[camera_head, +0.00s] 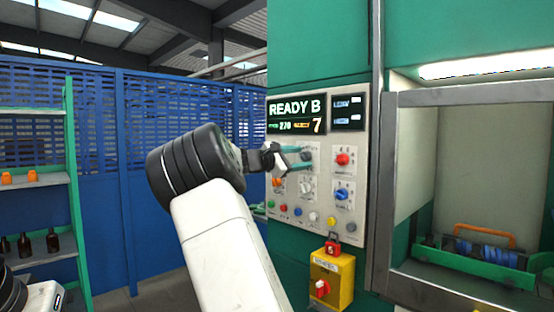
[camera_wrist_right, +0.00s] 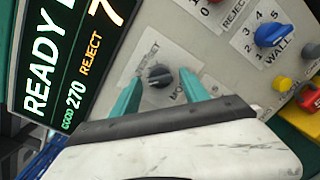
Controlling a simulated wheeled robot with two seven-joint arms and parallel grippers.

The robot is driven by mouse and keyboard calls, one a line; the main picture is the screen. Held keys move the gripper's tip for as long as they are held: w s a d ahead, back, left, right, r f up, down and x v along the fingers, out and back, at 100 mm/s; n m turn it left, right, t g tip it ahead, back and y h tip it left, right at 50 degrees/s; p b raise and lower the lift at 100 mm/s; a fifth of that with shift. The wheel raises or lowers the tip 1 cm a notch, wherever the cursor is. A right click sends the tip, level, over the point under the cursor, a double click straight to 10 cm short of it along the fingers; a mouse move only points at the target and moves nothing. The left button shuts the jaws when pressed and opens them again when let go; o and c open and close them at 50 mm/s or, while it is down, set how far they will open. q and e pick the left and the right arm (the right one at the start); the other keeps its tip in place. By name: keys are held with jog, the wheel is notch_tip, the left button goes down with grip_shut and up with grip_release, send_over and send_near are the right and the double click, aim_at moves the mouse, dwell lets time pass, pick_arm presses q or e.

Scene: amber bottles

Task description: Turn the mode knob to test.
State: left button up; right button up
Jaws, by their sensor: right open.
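The dark mode knob (camera_wrist_right: 160,75) sits on a pale label plate on the grey control panel (camera_head: 330,232). Part of the label's lettering is hidden by the fingers, and I cannot read the knob's setting. In the head view the dark knob (camera_head: 307,155) shows just past the fingertips. My right gripper (camera_head: 303,158) is at the panel with its teal fingers open. In the right wrist view the open fingers (camera_wrist_right: 162,78) stand on either side of the knob, with a gap visible on each side. My left gripper is not in view.
A display (camera_head: 297,113) reading "READY B" is above the knob. A red knob (camera_head: 342,159), a blue knob (camera_head: 341,194) and several small buttons are close by. A yellow switch box (camera_head: 332,280) is below. A framed machine opening (camera_head: 480,100) is at the right.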

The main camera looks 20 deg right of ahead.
grip_shut()
jog(key=shift+m, duration=0.3)
jog(key=m, duration=0.4)
jog(key=shift+r, duration=0.15)
jog(key=shift+r+m+y, duration=0.1)
jog(key=shift+m+y, duration=0.3)
jog(key=shift+m, duration=1.4)
grip_release()
